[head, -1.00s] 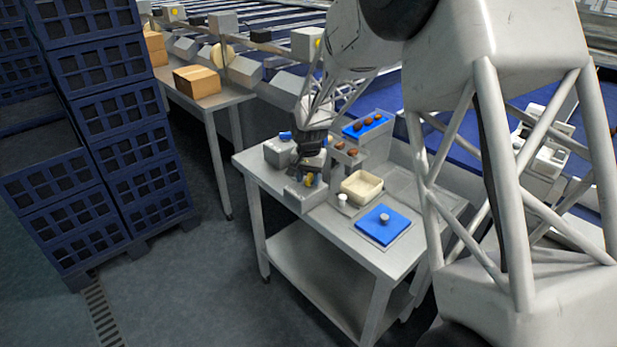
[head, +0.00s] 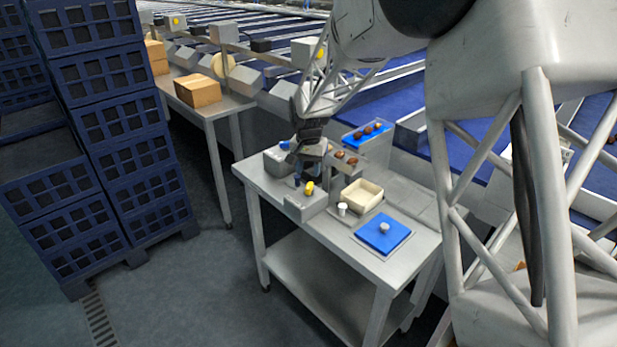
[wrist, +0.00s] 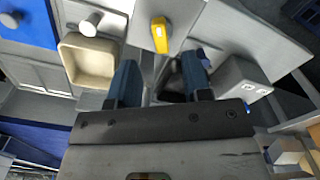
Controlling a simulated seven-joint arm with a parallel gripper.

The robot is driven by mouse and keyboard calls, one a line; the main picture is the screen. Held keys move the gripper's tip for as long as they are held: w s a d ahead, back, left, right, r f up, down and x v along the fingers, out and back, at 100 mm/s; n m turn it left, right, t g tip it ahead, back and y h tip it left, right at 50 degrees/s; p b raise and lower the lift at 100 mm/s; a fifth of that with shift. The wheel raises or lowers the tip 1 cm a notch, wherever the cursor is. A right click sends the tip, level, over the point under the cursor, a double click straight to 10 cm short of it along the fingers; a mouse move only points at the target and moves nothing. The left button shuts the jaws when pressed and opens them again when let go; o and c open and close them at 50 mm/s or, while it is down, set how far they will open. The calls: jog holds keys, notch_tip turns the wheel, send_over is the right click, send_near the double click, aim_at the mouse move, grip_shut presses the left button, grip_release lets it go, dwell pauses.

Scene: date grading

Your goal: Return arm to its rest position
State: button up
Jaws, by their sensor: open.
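My gripper (head: 309,168) hangs over the left part of a grey metal table (head: 420,239), just above a grey block (head: 305,208) with a yellow-topped piece (head: 309,188) on it. In the wrist view my gripper (wrist: 158,68) has its two dark fingers apart with nothing held between them. The yellow piece (wrist: 160,36) lies beyond the fingertips in that view. My arm reaches down to the table from the upper right in the head view.
A cream tray (head: 362,203), a white knob (head: 342,209) and a blue mat (head: 400,233) are right of the gripper. Brown dates lie on a blue tray (head: 352,141) behind. Blue crates (head: 100,130) stack at left; the floor (head: 205,290) between is clear.

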jog(key=shift+r, duration=0.55)
jog(key=shift+s+d+r, duration=0.35)
jog(key=s+d+r+n+t, duration=0.1)
jog(key=s+d+r, duration=0.5)
jog(key=s, duration=0.4)
jog(key=s+d+r, duration=0.6)
jog(key=s+d, duration=0.1)
jog(key=s, duration=0.3)
jog(key=s+d, duration=0.4)
jog(key=s, duration=0.8)
jog(key=s+d+n+t, duration=0.1)
jog(key=s+d, duration=0.2)
jog(key=s, duration=1)
jog(key=shift+d+f+n+t, duration=0.25)
jog(key=shift+d+n+t, duration=0.05)
jog(key=shift+d, duration=0.1)
